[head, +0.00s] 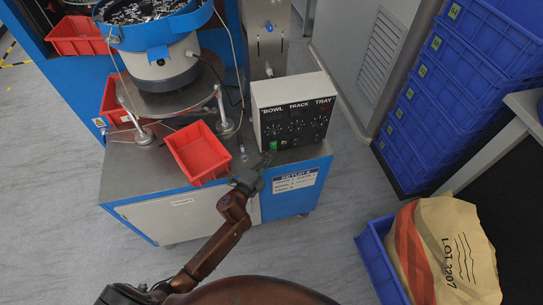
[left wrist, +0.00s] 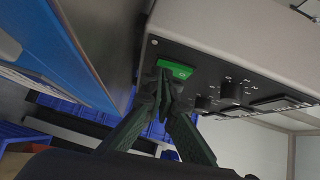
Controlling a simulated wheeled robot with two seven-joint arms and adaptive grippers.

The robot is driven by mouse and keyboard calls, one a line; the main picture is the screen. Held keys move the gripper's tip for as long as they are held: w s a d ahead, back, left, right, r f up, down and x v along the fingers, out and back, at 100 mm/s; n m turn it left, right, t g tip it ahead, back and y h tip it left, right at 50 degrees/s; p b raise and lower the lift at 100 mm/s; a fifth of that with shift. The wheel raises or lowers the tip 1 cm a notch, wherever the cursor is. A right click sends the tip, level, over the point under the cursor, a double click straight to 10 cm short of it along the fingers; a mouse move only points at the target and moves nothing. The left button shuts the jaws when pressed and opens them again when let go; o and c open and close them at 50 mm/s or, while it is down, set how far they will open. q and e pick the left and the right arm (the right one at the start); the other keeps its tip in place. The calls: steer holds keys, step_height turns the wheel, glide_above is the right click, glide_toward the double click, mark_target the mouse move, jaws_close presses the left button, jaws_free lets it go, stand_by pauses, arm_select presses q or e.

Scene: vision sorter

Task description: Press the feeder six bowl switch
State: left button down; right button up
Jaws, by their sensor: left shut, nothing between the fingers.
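The control box (head: 292,96) stands on the feeder cabinet and has a black front panel marked BOWL, TRACK and TRAY. A green bowl switch (head: 273,146) sits at the lower left of the panel, and it shows as a green rocker in the left wrist view (left wrist: 174,69). My left gripper (head: 266,160) is shut and empty, with its fingertips right at the lower edge of the green switch. I cannot tell whether they touch it. In the left wrist view the closed fingertips (left wrist: 163,78) overlap the switch's lower left part. My right gripper is not in view.
A red bin (head: 198,152) sits on the cabinet top left of my arm. The bowl feeder (head: 155,45) stands behind it. Stacked blue crates (head: 440,90) rise at the right, and a blue crate holds a paper sack (head: 443,250) at the lower right.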

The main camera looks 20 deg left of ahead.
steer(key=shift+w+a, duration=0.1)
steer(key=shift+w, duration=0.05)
